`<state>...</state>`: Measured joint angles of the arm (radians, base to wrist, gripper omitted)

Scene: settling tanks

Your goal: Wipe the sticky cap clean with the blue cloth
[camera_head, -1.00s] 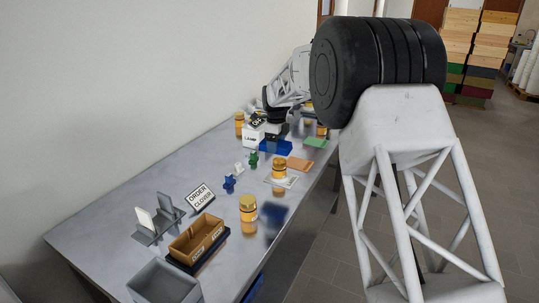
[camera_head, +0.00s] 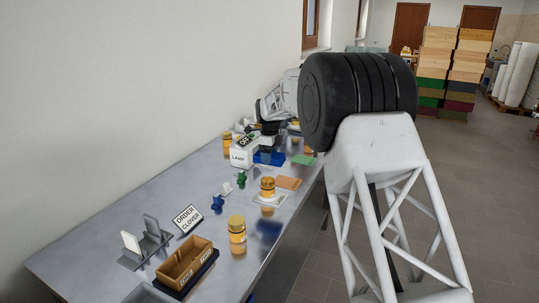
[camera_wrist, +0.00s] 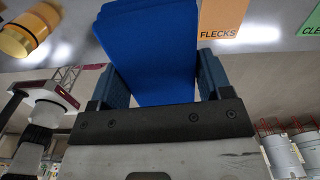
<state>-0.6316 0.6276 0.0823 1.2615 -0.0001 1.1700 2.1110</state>
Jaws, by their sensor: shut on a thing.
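My gripper (camera_wrist: 155,90) is shut on the blue cloth (camera_wrist: 155,50), a flat folded piece standing out between the two fingers. In the head view my gripper (camera_head: 268,141) is over the far part of the bench, beside a white box, with blue (camera_head: 268,158) showing just below it. In the wrist view a honey jar with a gold cap (camera_wrist: 15,41) is at the upper left, apart from the cloth. In the head view jars stand at the front (camera_head: 237,236), mid-bench (camera_head: 267,188) and back left (camera_head: 227,145). I cannot tell which cap is sticky.
An orange FLECKS card (camera_wrist: 222,20) and a green card (camera_wrist: 311,18) lie on the bench. Small blue (camera_head: 217,204) and green (camera_head: 241,180) figures, an ORDER CLOVER sign (camera_head: 187,219) and a brown divided box (camera_head: 184,262) stand nearer. The wall borders the bench's left.

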